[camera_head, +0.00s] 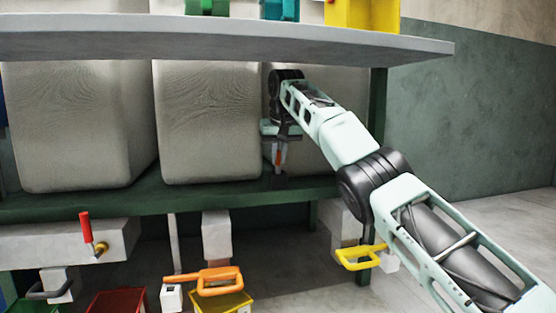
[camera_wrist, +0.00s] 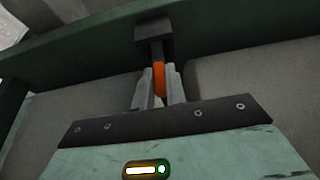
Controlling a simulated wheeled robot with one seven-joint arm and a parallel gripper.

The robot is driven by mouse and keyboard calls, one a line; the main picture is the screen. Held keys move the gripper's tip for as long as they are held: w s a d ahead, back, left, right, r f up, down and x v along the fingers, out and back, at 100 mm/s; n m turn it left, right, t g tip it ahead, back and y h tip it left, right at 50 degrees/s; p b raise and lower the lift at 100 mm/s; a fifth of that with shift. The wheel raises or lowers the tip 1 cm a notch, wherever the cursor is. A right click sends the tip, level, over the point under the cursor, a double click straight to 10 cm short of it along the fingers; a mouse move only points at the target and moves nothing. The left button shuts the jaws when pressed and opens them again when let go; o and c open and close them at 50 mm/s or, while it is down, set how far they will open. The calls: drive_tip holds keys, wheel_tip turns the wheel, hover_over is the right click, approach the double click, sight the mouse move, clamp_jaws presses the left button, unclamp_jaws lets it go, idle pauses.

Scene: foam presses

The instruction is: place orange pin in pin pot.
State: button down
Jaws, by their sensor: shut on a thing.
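My gripper (camera_wrist: 160,92) is shut on the orange pin (camera_wrist: 159,78), which shows as a narrow orange strip between the fingers. In the head view my gripper (camera_head: 279,152) points down at the green rail, and the orange pin (camera_head: 277,158) shows as a small orange mark. A dark block (camera_wrist: 154,38) with a dark stem sits just beyond the fingertips at the rail; it also shows in the head view (camera_head: 280,182). I cannot tell whether the pin is still in this block. No pin pot can be clearly identified.
Large grey foam blocks (camera_head: 208,125) stand behind the green rail (camera_head: 150,202). A grey shelf (camera_head: 200,45) hangs above my wrist. Below are a red lever (camera_head: 86,227), an orange handle (camera_head: 218,275), a yellow handle (camera_head: 358,258) and coloured bins. Open floor lies at the right.

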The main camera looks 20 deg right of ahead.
drive_tip(key=shift+f, duration=0.2)
drive_tip(key=c, duration=1.4)
unclamp_jaws()
drive_tip(key=shift+c, duration=0.2)
